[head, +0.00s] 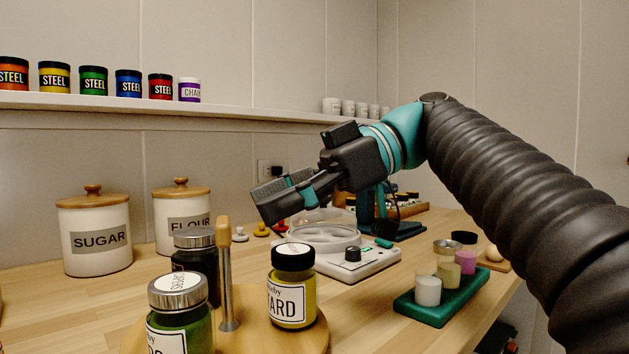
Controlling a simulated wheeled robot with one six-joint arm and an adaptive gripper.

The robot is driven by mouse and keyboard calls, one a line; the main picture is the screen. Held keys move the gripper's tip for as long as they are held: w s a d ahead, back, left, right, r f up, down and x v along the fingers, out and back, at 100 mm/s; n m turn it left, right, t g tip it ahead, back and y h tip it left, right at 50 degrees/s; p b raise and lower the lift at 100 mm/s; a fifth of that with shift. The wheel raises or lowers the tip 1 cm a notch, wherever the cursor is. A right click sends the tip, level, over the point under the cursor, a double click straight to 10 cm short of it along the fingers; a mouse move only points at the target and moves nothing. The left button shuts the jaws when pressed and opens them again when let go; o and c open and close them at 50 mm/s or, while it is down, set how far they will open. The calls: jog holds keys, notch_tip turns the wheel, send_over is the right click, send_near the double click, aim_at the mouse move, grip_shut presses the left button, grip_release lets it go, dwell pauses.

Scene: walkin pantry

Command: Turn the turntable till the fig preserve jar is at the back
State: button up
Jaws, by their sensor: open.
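The wooden turntable (262,338) is at the bottom of the head view, its near part cut off. An upright post with a wooden knob (224,232) stands on it. A yellow jar with a black lid (292,300), its label ending in "ARD", stands at the right. A green jar with a silver lid (180,329) stands at the front left; its lid text looks like "CAPERS". A dark jar with a silver lid (197,260) stands behind it, label not visible. I cannot confirm which is fig preserve. My gripper (268,198) is open and empty, above and beyond the yellow jar.
Sugar (95,237) and flour (182,212) canisters stand at the back left. A white scale-like device (345,262) lies beyond the turntable. A green tray with small cups (432,311) is at right. A shelf (150,104) with paint-like jars runs along the wall.

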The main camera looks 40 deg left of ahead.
jog(key=v, duration=0.6)
jog(key=shift+d, duration=0.1)
dwell(0.5)
